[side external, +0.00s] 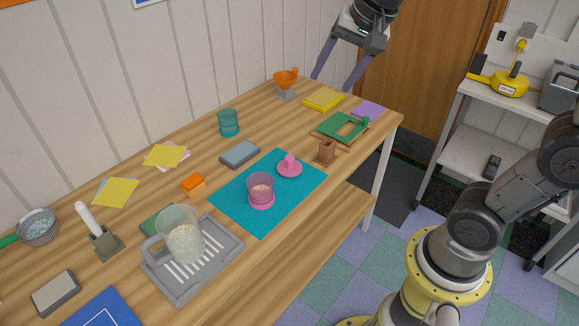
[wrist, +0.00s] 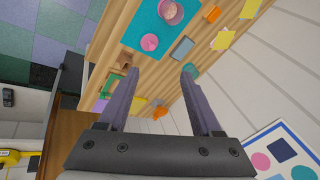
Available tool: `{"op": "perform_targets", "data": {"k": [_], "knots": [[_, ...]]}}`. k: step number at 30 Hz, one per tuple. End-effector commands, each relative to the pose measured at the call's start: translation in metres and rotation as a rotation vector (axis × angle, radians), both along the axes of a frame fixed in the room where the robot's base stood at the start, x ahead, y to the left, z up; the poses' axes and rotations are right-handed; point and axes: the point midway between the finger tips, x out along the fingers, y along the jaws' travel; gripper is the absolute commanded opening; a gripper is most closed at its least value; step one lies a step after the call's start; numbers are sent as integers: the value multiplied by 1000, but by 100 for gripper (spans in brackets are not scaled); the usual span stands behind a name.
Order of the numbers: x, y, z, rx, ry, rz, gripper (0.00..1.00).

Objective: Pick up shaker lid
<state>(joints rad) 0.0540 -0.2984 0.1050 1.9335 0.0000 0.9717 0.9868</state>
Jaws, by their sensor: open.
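The shaker lid looks to be the pink disc with a knob (side external: 289,166), lying on the teal mat (side external: 240,207). It also shows in the wrist view as a round pink shape (wrist: 150,42). Left of it in the side view, on the same mat, stands a clear pinkish cup with a pink base (side external: 261,192). My gripper (side external: 335,84) is open and empty, high above the far end of the table. In the wrist view its two fingers (wrist: 160,72) are spread wide, well apart from the lid.
Near the lid are a small brown holder (side external: 326,151), a green frame (side external: 342,127), a grey-blue block (side external: 240,154) and a teal glass (side external: 228,122). A clear pitcher (side external: 181,234) stands on a grey rack (side external: 165,279). An orange funnel (side external: 286,78) stands near the wall.

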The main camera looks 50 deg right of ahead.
Motion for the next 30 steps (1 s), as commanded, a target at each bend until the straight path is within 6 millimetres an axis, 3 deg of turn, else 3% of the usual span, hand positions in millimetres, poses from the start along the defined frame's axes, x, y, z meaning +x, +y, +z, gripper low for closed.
{"op": "perform_targets", "data": {"k": [3,8,13,17,21,30], "knots": [[50,-12,-17,58,64,-153,66],[108,-30,-57,112,148,-327,66],[154,-51,-119,136,249,-448,66],[170,-64,-166,134,323,-475,66],[169,-71,-203,132,391,-492,66],[165,-75,-245,131,421,-500,66]]}}
